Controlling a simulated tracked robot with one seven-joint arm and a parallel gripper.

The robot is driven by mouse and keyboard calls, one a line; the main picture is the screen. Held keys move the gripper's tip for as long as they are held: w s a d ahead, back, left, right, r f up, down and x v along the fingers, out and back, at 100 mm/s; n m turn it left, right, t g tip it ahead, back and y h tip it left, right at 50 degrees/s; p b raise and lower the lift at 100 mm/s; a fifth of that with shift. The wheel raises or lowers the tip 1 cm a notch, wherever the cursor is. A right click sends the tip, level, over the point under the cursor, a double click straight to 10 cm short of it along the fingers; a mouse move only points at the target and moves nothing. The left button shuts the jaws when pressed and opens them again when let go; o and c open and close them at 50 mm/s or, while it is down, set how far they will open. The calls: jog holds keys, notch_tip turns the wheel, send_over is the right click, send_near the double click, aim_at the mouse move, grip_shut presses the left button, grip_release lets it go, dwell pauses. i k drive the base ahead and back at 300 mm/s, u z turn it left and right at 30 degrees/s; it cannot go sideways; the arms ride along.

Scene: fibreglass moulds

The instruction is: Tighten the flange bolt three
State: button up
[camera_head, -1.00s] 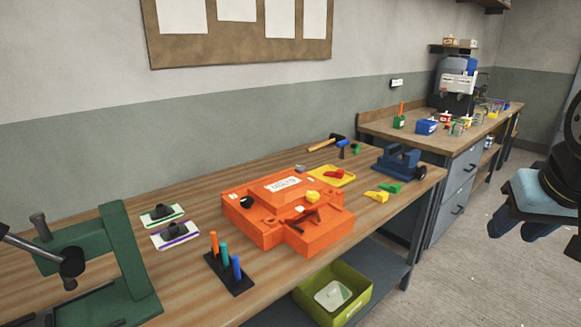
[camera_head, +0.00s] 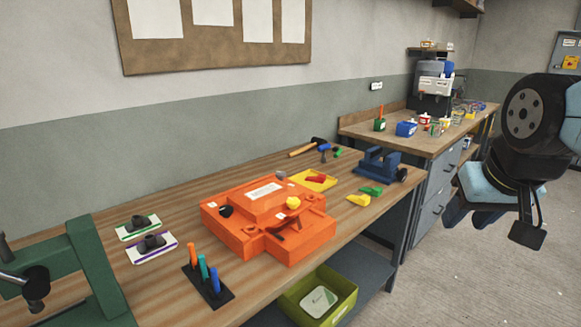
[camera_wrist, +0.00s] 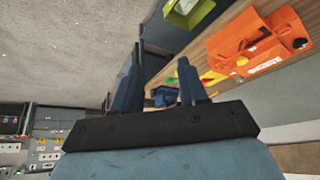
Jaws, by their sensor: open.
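An orange mould (camera_head: 265,218) with a raised, labelled block lies on the wooden workbench. I cannot tell which part is flange bolt three. The mould also shows upper right in the wrist view (camera_wrist: 250,45). My gripper (camera_wrist: 158,75) is open and empty, its two dark blue fingers apart. In the head view, my gripper (camera_head: 470,212) hangs at the right, clear of the bench and well away from the mould.
A stand with coloured pegs (camera_head: 207,282) and two white plates with black parts stand left of the mould. A green clamp frame (camera_head: 95,265) is at far left. A blue vise (camera_head: 380,163), hammer (camera_head: 308,147) and yellow tray (camera_head: 328,184) lie behind. A green bin (camera_head: 335,310) sits below.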

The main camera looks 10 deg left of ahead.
aim_at(281, 176)
jog(key=u, duration=0.05)
jog(key=i, duration=0.85)
